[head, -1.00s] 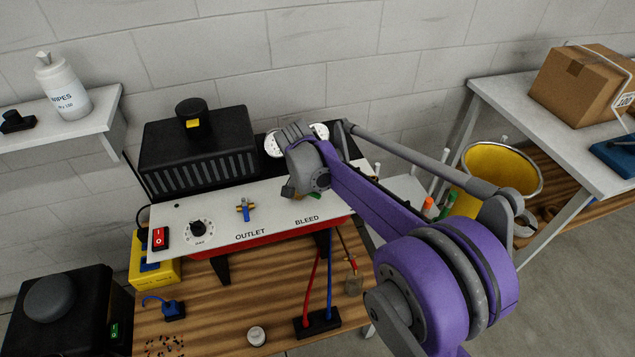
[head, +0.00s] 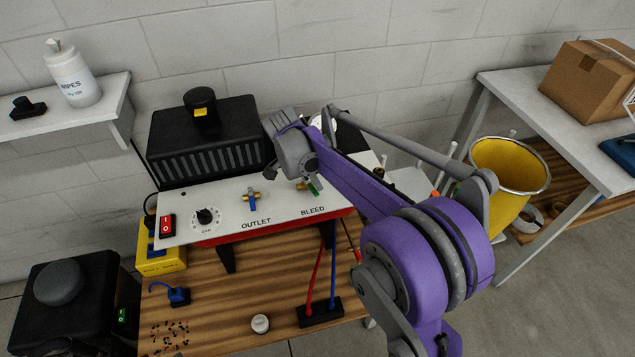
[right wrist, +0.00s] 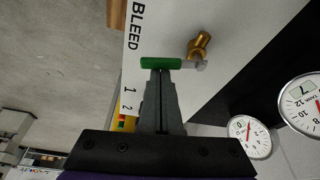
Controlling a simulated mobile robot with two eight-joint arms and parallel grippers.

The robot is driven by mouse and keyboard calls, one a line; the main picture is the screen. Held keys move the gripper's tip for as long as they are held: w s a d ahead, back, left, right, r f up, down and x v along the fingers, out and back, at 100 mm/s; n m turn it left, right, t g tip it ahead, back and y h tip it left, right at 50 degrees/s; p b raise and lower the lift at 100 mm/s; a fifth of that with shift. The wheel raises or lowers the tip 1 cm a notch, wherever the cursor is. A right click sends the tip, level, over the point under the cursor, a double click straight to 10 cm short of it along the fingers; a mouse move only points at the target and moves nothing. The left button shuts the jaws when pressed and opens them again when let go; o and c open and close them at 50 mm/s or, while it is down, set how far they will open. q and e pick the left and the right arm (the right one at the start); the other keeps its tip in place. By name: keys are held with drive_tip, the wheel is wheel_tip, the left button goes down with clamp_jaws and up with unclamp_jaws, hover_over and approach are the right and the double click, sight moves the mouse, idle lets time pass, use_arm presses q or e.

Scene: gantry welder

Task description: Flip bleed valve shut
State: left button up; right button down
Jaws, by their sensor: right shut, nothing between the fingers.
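The bleed valve has a brass body (right wrist: 200,45) and a green handle (right wrist: 160,63) on a grey stem, on the white panel beside the BLEED label. In the head view the green handle (head: 314,186) shows just above that label, pointing down and right from the brass body. My right gripper (right wrist: 160,78) is shut and empty. In the right wrist view its fingertips are right at the green handle; I cannot tell whether they touch it. In the head view my right wrist hides the fingers. My left gripper is not in view.
The outlet valve (head: 252,197) with a blue handle, a dial (head: 205,216) and a red switch (head: 167,225) share the panel. Round gauges (right wrist: 250,137) stand behind the bleed valve. A black ribbed box (head: 205,140) is behind the panel. Red and blue hoses hang in front.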

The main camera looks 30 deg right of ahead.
drive_tip(key=shift+w, duration=0.55)
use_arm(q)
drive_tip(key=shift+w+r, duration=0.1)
use_arm(e)
drive_tip(key=shift+d, duration=0.5)
drive_tip(key=d, duration=0.3)
drive_tip(key=shift+d, duration=0.15)
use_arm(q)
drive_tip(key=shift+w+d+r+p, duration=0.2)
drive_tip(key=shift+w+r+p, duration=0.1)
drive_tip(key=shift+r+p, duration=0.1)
use_arm(e)
drive_tip(key=v, duration=1)
drive_tip(key=shift+a, duration=0.2)
drive_tip(key=shift+s, duration=0.2)
